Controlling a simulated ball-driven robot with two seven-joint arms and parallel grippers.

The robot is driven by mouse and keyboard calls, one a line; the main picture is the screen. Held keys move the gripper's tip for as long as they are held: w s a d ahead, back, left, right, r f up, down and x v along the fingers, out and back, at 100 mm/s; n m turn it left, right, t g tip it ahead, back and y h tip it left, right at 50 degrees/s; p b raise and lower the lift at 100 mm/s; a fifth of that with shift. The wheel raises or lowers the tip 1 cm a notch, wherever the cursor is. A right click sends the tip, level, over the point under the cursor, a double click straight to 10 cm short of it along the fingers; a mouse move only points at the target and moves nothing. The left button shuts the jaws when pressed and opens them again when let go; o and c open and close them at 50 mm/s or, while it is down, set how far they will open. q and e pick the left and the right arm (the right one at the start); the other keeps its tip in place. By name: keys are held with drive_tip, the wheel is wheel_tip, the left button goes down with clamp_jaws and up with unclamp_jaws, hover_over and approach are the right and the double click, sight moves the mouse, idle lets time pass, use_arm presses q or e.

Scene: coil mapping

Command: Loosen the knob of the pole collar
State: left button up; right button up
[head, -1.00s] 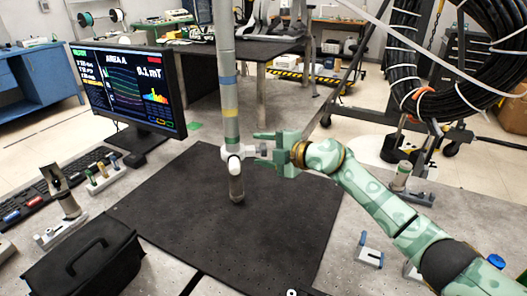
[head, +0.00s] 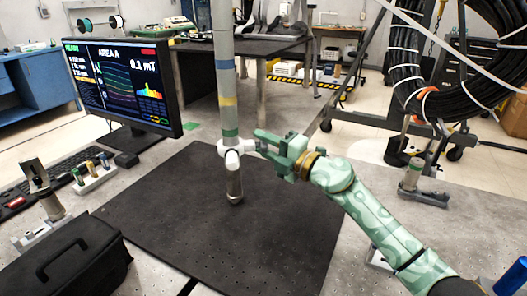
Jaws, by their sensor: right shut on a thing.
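The upright pole (head: 227,68) is grey with blue, yellow and green bands. A white pole collar (head: 229,149) sits low on it, above a short metal end hanging over the black mat. The collar's knob (head: 251,146) sticks out to the right and is mostly hidden by fingers. My green right gripper (head: 265,144) comes in from the right and is shut on the knob, its fingers tilted. My left gripper is not in view.
A black mat (head: 270,235) covers the middle of the table. A monitor (head: 122,88) reading 0.1 mT, a small rack (head: 94,175) and a black case (head: 68,258) stand left. A metal post on a base (head: 412,180) stands right. A cable coil (head: 410,60) hangs behind.

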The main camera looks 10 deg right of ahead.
drive_tip(key=o, duration=1)
use_arm(q)
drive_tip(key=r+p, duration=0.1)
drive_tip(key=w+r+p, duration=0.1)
drive_tip(key=p, duration=0.1)
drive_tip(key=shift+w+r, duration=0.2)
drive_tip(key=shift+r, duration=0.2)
use_arm(e)
drive_tip(key=v, duration=1.6)
drive_tip(key=shift+d, duration=0.2)
